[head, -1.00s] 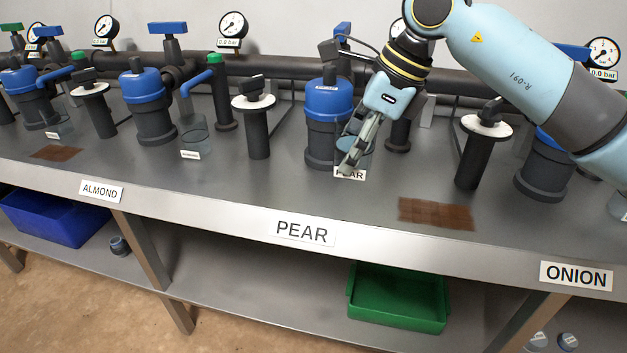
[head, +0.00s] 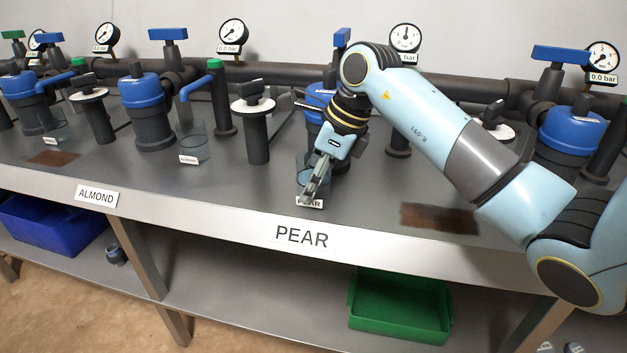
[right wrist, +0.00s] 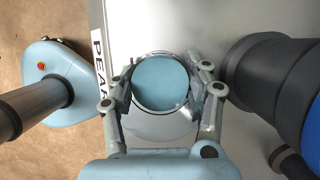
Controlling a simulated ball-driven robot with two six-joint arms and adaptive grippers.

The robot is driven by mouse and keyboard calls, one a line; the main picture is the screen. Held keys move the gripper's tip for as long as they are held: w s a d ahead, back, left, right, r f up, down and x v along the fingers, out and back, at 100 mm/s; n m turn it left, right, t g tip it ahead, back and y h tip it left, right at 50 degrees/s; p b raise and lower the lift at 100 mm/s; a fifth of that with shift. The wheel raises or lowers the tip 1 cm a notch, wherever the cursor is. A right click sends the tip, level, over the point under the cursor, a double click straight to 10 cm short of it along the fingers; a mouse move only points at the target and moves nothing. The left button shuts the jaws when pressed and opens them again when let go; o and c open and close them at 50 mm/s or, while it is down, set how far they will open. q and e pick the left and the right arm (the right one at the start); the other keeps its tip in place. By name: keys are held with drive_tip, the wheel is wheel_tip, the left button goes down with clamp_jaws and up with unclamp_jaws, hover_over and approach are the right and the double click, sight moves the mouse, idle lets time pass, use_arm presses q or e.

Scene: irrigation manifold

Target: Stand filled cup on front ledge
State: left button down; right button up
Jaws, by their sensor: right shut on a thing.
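My right gripper (head: 312,188) is shut on a clear cup (head: 303,176) with a small PEAR tag near its base. In the right wrist view, the cup's round top shows light blue liquid (right wrist: 160,83) between the two fingers of the gripper (right wrist: 164,88). The cup looks upright. It is over the steel bench top, behind the front ledge (head: 385,258) that bears a large PEAR label (head: 302,237). I cannot tell whether its base touches the steel. My left gripper is out of view.
A blue-topped filter (head: 318,100) stands behind the cup, partly hidden by my arm. A black valve post (head: 257,135) stands to the left. Another clear cup (head: 193,140) stands farther left. Steel near the PEAR label is clear.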

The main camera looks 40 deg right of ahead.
drive_tip(key=shift+f, duration=0.1)
drive_tip(key=o, duration=1)
drive_tip(key=shift+r, duration=0.3)
drive_tip(key=p+v, duration=0.2)
drive_tip(key=v, duration=0.9)
drive_tip(key=shift+s+r, duration=0.15)
drive_tip(key=shift+r, duration=0.15)
drive_tip(key=shift+d, duration=0.15)
